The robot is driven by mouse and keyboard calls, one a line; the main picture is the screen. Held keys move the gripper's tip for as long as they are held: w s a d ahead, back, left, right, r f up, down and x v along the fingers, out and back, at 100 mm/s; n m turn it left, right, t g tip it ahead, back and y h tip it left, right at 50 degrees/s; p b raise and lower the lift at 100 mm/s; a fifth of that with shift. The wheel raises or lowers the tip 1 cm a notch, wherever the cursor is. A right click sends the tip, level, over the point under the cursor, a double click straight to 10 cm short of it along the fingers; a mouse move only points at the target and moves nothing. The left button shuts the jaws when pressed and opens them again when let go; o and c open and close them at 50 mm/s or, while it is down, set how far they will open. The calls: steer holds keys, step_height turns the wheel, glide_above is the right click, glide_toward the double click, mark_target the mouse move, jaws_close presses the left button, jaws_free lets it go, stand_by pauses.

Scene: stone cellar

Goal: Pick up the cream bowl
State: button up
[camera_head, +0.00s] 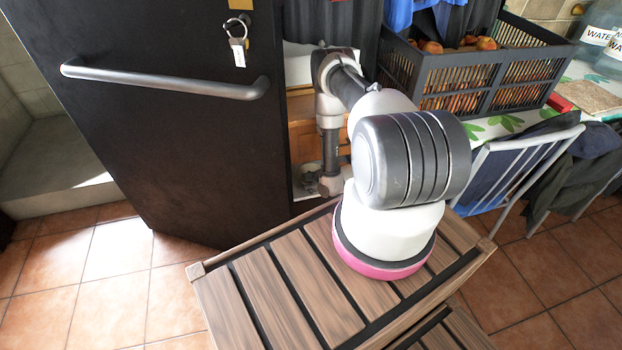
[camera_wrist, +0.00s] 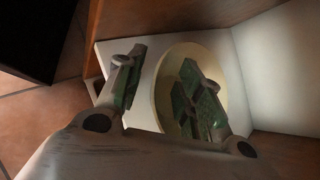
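The cream bowl (camera_wrist: 232,85) shows in the wrist view as a pale round dish with its hollow facing the camera. It rests on or against a white surface (camera_wrist: 112,62). My gripper (camera_wrist: 163,60) is open, its two green-padded fingers apart. The left finger is outside the bowl's left rim, and the right finger is over the bowl's hollow, so the rim lies between them. I cannot tell whether either finger touches the bowl. In the head view my arm reaches down beside the dark door, and the bowl cannot be made out clearly there.
A dark door (camera_head: 170,130) with a long handle stands left of my arm. A grey crate of fruit (camera_head: 470,80) sits on a table at right, with a metal-framed chair (camera_head: 530,145) in front. In the wrist view, a white panel (camera_wrist: 285,70) and brown wood (camera_wrist: 150,18) are close around the bowl.

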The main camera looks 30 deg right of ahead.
jaws_close()
